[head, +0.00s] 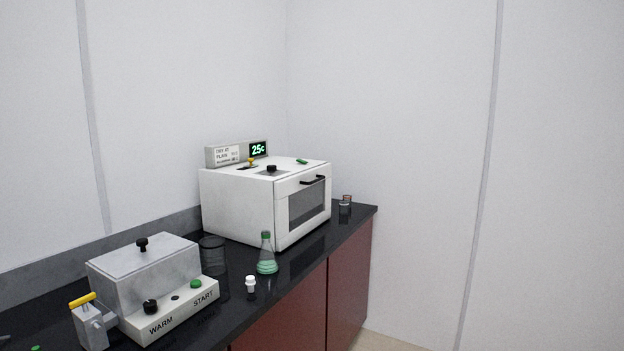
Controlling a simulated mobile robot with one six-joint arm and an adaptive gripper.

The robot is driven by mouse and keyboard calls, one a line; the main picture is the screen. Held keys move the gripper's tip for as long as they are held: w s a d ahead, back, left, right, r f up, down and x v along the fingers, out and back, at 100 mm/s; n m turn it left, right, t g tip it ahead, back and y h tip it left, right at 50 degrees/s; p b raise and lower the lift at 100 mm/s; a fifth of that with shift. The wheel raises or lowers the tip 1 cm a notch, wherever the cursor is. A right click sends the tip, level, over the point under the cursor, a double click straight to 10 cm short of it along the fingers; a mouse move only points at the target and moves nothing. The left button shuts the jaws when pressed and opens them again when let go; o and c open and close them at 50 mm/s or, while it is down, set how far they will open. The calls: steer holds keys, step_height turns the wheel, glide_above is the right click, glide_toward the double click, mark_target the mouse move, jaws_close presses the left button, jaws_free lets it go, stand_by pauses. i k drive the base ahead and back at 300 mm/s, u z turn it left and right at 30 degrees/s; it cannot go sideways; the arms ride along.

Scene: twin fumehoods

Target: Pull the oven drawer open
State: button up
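The oven (237,205) is a white box on the dark counter, near the counter's far end. Its front, with a dark window (306,204) and a black handle (313,180), faces right and looks shut. A display on its top back reads 25c (258,149). A black knob (271,169), a small yellow-topped part and a green button (302,161) are on its top. My gripper is not in view.
A flask with green liquid (267,262) stands close to the oven's front left corner. A small white bottle (250,284), a dark beaker (212,255) and a grey lidded box marked WARM and START (146,275) stand nearer. Small jars (345,206) stand beyond the oven. The floor right of the counter looks clear.

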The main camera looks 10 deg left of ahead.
mark_target(294, 220)
steer(key=u, duration=0.45)
steer(key=i, duration=0.75)
steer(key=u, duration=0.6)
steer(key=k, duration=0.9)
steer(key=u, duration=0.15)
steer(key=i, duration=0.9)
steer(key=z, duration=0.05)
